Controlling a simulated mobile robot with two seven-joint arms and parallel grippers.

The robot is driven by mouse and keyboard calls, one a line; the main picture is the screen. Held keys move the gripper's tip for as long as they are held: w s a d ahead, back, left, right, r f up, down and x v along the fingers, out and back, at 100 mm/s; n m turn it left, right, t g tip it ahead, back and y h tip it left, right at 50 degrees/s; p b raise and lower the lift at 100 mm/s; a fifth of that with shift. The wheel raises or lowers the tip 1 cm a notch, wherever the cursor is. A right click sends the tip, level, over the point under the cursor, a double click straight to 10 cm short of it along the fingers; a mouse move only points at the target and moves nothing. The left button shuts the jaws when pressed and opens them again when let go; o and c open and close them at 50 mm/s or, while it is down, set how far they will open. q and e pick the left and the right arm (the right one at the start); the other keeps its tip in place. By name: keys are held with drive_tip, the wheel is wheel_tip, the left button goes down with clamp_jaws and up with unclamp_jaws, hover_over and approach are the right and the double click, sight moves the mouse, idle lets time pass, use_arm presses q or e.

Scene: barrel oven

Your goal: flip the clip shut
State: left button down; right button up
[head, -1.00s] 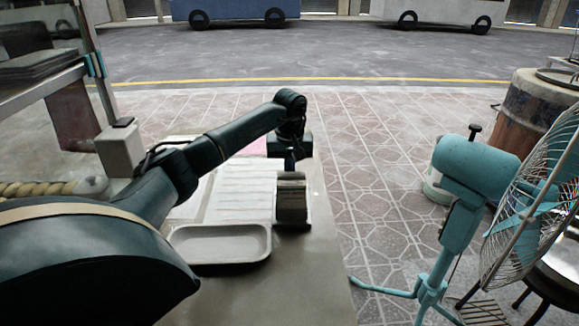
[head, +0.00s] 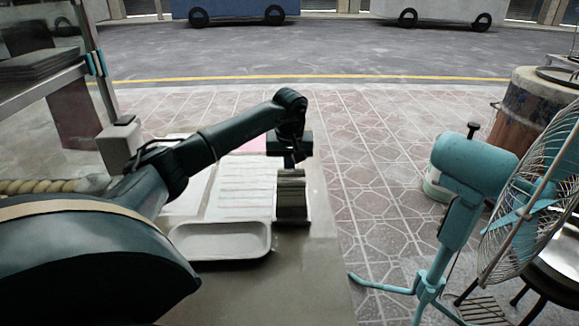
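My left arm reaches in from the left. Its gripper (head: 291,160) is just above a small upright dark grey and brownish block-like thing (head: 291,199) near the table's right edge. This may be the clip, but its make and whether it is open or shut cannot be told. The fingertips are small and dark, so I cannot tell whether they touch it or how far apart they are. My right gripper is not in view.
White lined paper (head: 243,190) lies left of the block, and a pale shallow tray (head: 221,241) lies in front. A teal fan (head: 473,170) stands beyond the table's right edge. The table front (head: 285,285) is bare.

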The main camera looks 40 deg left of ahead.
use_arm(q)
drive_tip(key=shift+s+d+r+t+y+p, duration=0.3)
drive_tip(key=shift+r+t+y+p, duration=0.2)
drive_tip(key=shift+t+y, duration=0.1)
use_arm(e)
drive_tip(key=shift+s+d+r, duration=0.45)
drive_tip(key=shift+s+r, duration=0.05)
